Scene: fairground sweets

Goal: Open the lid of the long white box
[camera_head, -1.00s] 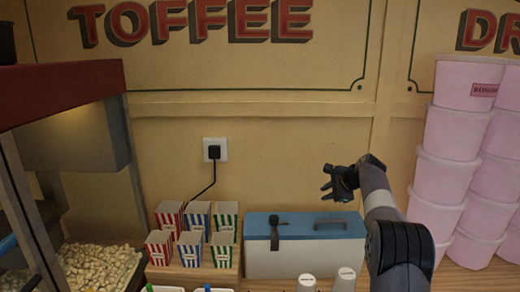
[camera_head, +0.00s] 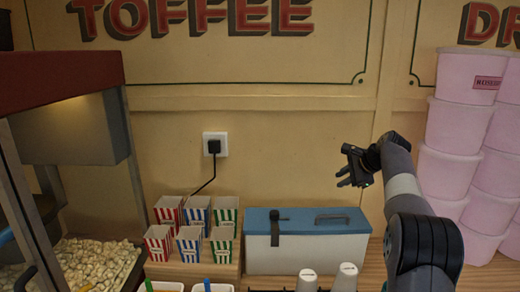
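The long white box (camera_head: 300,255) stands on the wooden counter against the back wall. Its blue lid (camera_head: 300,219) is shut. The lid has a grey handle (camera_head: 333,219) on its right part. A black item with a dark strap (camera_head: 275,224) lies on the lid's left part and hangs over the front. My gripper (camera_head: 345,172) is in the air above the right end of the box, apart from it. Its fingers look spread, with nothing visible between them.
Striped popcorn boxes (camera_head: 191,240) stand left of the white box. White cups (camera_head: 346,275) stand in front of it. Pink tubs (camera_head: 455,127) are stacked at the right. A popcorn machine (camera_head: 58,150) fills the left side. A plug and cable (camera_head: 214,146) are on the wall.

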